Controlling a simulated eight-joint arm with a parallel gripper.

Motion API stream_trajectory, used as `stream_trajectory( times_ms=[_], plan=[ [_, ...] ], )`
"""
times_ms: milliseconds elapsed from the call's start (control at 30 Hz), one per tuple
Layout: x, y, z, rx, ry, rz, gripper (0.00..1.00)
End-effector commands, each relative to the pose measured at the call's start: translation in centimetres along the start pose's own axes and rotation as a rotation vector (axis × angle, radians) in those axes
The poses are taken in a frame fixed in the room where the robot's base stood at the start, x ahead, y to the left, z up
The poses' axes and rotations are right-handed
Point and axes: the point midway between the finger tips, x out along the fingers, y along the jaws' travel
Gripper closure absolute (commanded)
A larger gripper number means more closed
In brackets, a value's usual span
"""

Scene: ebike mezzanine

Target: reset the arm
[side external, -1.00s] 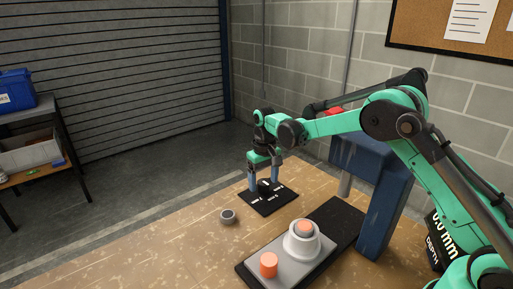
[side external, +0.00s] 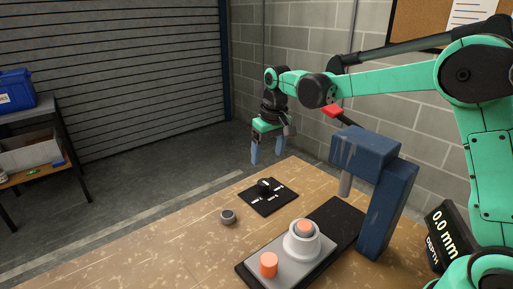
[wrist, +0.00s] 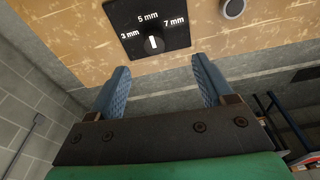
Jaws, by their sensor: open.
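My gripper (side external: 268,150) hangs in the air above the far edge of the workbench, behind the black dial plate. Its two blue fingers are apart with nothing between them. In the wrist view my gripper (wrist: 160,90) also shows open and empty. The black dial plate (side external: 255,203) lies on the bench below and in front of the fingers. In the wrist view the dial knob (wrist: 153,43) has a white mark pointing toward the 5 mm label, between 3 mm and 7 mm.
A blue press (side external: 385,190) with a red-tipped lever stands at the right. Before it, a grey plate (side external: 285,268) bears an orange cylinder (side external: 268,264) and a white ring-shaped holder (side external: 302,246) with an orange-topped part. A small round grey button (side external: 227,216) sits left. A display (side external: 440,228) reads 0.0 mm.

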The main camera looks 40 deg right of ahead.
Motion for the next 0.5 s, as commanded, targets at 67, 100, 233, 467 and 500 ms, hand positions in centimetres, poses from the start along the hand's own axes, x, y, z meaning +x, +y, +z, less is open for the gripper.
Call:
stream_trajectory(
  times_ms=[67,100,233,467,500],
  plan=[
    [-1.9,-0.5,1.6,-0.011,0.054,-0.002,0.26],
    [-2.7,-0.7,2.5,-0.015,0.083,-0.003,0.26],
    [-4.6,-1.2,5.4,-0.03,0.176,-0.007,0.26],
    [-5.7,-1.9,10.7,-0.054,0.33,-0.017,0.26],
    [-5.6,-2.0,11.4,-0.058,0.355,-0.019,0.26]
  ],
)
